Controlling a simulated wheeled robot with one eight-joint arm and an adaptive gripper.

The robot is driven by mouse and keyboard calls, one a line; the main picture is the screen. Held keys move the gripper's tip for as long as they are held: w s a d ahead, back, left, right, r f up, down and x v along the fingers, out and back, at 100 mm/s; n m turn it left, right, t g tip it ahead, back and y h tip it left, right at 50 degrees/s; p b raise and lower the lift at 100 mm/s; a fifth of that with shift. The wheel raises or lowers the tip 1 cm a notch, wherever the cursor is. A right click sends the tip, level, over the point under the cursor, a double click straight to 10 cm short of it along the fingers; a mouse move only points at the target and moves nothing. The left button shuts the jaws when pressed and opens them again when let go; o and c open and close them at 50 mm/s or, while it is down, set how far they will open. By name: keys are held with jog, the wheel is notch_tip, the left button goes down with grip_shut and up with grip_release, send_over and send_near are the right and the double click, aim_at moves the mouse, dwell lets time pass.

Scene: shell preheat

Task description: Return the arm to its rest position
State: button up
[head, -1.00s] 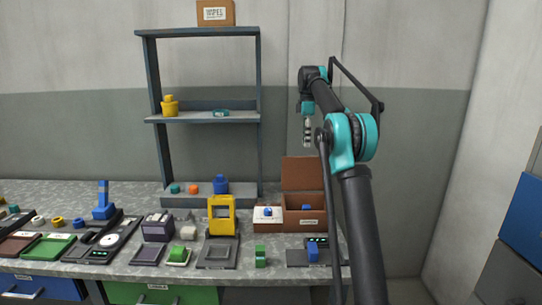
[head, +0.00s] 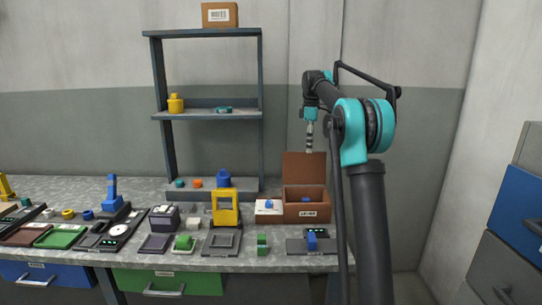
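My arm stands at the right of the head view, its upper links reaching up and forward over the workbench. My gripper (head: 309,142) hangs downward from the arm's end, above the open brown box (head: 306,209) at the back of the bench. It is clear of the bench and touches nothing that I can see. The fingers are small in the view, so I cannot tell whether they are open or shut. No held object shows at the tip.
A shelf rack (head: 158,100) stands behind. Blue-fronted drawers (head: 520,207) stand at far right. Air around the gripper is clear.

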jog(key=s+d+f+m+t, duration=0.1)
jog(key=s+f+m, duration=0.4)
jog(key=s+f, duration=0.4)
jog(key=s+d+f+m+t, duration=0.1)
jog(key=s+f+m, duration=0.4)
jog(key=s, duration=1.5)
jog(key=s+d+f+m+t, duration=0.1)
jog(key=s+f+m+t, duration=0.2)
jog(key=s+f, duration=1.1)
jog(key=f+m, duration=0.1)
jog(key=m, duration=0.1)
jog(key=shift+s+d+m, duration=0.25)
jog(key=shift+s+m, duration=0.05)
jog(key=shift+m, duration=0.1)
